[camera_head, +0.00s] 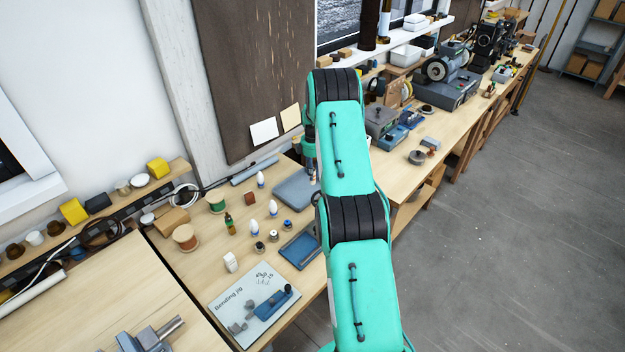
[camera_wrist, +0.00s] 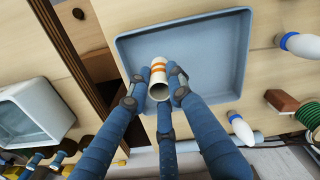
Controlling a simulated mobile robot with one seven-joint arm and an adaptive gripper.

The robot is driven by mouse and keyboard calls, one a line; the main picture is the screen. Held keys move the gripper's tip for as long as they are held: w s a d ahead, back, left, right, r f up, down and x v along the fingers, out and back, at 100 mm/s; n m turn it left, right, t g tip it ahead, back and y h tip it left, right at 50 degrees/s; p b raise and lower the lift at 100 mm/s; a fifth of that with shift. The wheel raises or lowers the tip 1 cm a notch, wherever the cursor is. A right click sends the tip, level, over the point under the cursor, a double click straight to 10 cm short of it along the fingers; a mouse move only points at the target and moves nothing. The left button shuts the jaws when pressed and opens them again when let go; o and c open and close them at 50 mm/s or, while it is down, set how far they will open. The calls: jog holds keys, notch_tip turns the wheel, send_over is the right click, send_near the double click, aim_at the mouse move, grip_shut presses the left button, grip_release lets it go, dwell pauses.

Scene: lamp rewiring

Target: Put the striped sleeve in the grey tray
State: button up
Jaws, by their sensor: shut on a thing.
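The striped sleeve (camera_wrist: 159,76), a white tube with orange bands and an open end facing the camera, is between my gripper's fingers (camera_wrist: 156,86) in the wrist view. My gripper is shut on it. The grey tray (camera_wrist: 215,38) lies behind the sleeve in that view, and its inside looks empty apart from what the fingers cover. The sleeve appears over the tray's lower left part; I cannot tell whether it touches the floor. In the head view the grey tray (camera_head: 293,190) is partly hidden by my arm, and the sleeve cannot be made out.
A pale bin (camera_wrist: 38,112) is at left. In the head view a blue tray (camera_head: 298,252) and a bending jig board (camera_head: 240,305) lie nearer.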

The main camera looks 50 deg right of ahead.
jog(key=shift+f, duration=1.85)
jog(key=shift+f, duration=0.1)
jog(key=o, duration=0.8)
notch_tip(320, 180, up, 12)
jog(key=shift+b, duration=0.4)
